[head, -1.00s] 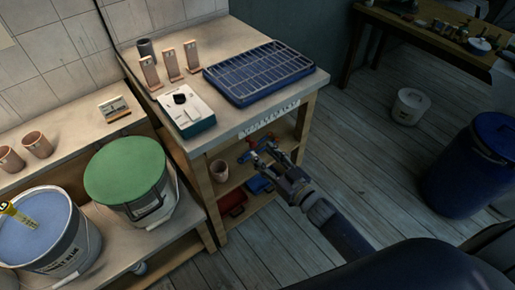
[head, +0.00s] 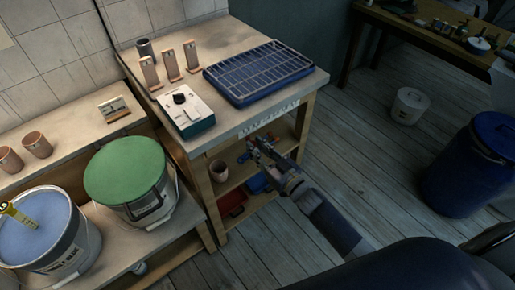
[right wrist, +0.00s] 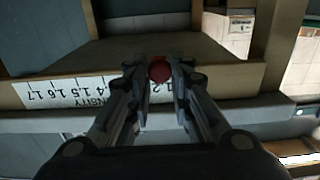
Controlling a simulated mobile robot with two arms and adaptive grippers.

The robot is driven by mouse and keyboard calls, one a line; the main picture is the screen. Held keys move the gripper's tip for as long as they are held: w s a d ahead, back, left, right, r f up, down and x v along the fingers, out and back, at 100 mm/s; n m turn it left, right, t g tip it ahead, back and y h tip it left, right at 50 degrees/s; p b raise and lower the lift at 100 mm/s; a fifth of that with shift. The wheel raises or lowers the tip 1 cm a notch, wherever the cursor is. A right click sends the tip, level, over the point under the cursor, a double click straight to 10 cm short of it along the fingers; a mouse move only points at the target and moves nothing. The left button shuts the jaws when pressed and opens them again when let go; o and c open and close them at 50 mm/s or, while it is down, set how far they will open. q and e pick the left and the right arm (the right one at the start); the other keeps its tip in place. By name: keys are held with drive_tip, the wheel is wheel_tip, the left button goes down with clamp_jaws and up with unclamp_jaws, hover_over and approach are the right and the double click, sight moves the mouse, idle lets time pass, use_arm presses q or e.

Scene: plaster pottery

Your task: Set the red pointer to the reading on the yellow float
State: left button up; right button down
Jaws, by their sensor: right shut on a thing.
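The red pointer (right wrist: 159,70) shows as a round red knob between the fingertips of my right gripper (right wrist: 158,72) in the right wrist view. The fingers are shut on it, in front of the bench edge. The white density scale (right wrist: 62,94) runs along that edge, with its figures upside down in this view. The fingers hide part of the scale, and the exact mark under the pointer is unclear. In the head view, my right gripper (head: 256,143) is just below the scale (head: 268,118). The yellow float (head: 18,214) stands tilted in the blue bucket at far left; its reading is too small to tell.
The bench top holds a blue rack (head: 258,72), a box with a black knob (head: 186,110) and several upright tiles. A green-lidded bucket (head: 126,170) stands left of the bench. Shelves with a clay cup (head: 219,171) lie below the gripper.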

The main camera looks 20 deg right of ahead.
drive_tip(key=w+d+b, duration=0.1)
drive_tip(key=w+d, duration=0.3)
drive_tip(key=d, duration=0.7)
drive_tip(key=shift+d, duration=0.1)
drive_tip(key=c, duration=1.4)
unclamp_jaws()
drive_tip(key=shift+c, duration=0.2)
drive_tip(key=v, duration=1.2)
